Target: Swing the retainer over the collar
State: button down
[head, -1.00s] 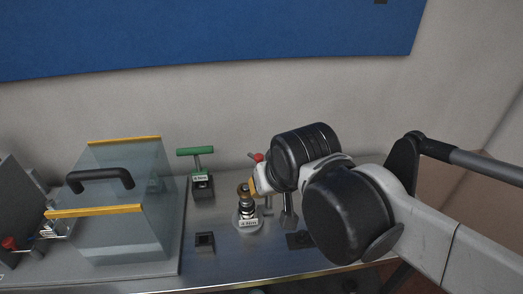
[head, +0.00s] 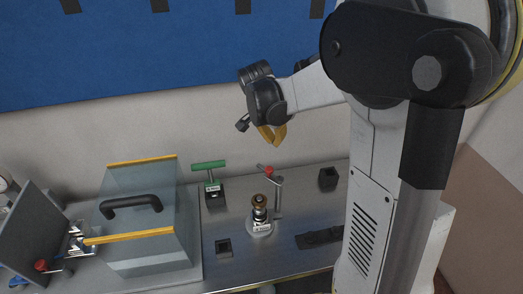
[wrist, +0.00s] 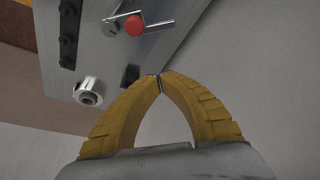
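The red knob also shows in the wrist view (wrist: 134,25), on a silver arm, apart from a silver ring (wrist: 88,91) that I cannot identify surely. My gripper (head: 271,142) is raised above the fitting, touching nothing. Its yellow fingertips meet (wrist: 160,80), with nothing between them.
A clear box with a black handle (head: 130,205) stands at left. A green T-handle (head: 208,166) is behind the fitting. A blue panel (head: 180,60) hangs on the wall.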

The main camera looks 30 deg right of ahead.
aim_at(271, 171)
dwell(0.3)
notch_tip(271, 171, down, 10)
jog(key=b, duration=0.2)
jog(key=shift+s+a+r, duration=0.15)
jog(key=shift+a+r, duration=0.1)
jog(key=shift+a, duration=0.05)
dwell(0.3)
